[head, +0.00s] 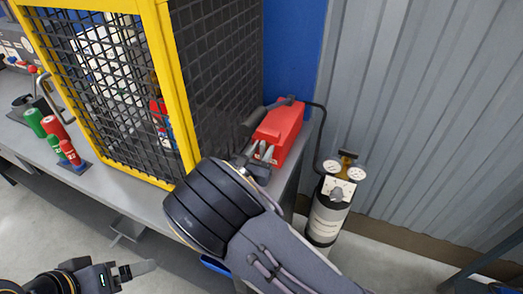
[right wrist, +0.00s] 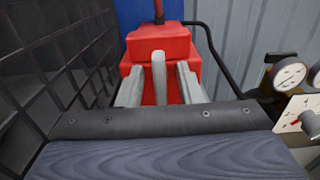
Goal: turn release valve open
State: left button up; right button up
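A red box-shaped unit (head: 280,130) stands at the bench's right end. It fills the upper middle of the right wrist view (right wrist: 178,45). My right gripper (head: 263,153) is at its near face. Its two grey fingers (right wrist: 160,88) are apart, with a grey upright lever-like piece (right wrist: 159,75) between them. Red shows on both sides of that piece, so the fingers look clear of it. I cannot tell whether it is the release valve. A cylinder (head: 328,215) with gauges stands to the right; its panel has a red-marked knob (right wrist: 309,123). My left gripper (head: 140,269) is low at left, its opening unclear.
A yellow-framed mesh cage (head: 175,90) stands on the grey bench (head: 132,192), close left of my right gripper. Red and green cylinders (head: 52,126) stand at left. A black hose (head: 321,130) runs from the red unit towards the gauged cylinder. Corrugated wall (head: 420,110) is behind.

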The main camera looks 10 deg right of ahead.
jog(key=b+v, duration=0.1)
jog(key=v, duration=0.6)
jog(key=shift+s+a, duration=0.25)
jog(key=shift+s, duration=0.1)
jog(key=s+d+f+m+g+y, duration=0.1)
jog(key=s+d+m+g, duration=0.5)
jog(key=d+m, duration=0.15)
jog(key=s+d+f+m+g+y, duration=0.1)
jog(key=s+d+f+m+g, duration=0.1)
jog(key=s+d+m+g, duration=0.6)
jog(key=s+r+m+t+y, duration=0.2)
jog(key=s+r+m+y, duration=0.2)
jog(key=s+m+y, duration=0.2)
jog(key=s+a+r+m+t+y, duration=0.1)
jog(key=s+r+m+y, duration=0.3)
jog(key=m, duration=0.5)
jog(key=shift+s+a+r+m+t+y, duration=0.25)
jog(key=shift+s+a+m+t+y, duration=0.1)
jog(key=shift+s+t+y, duration=0.6)
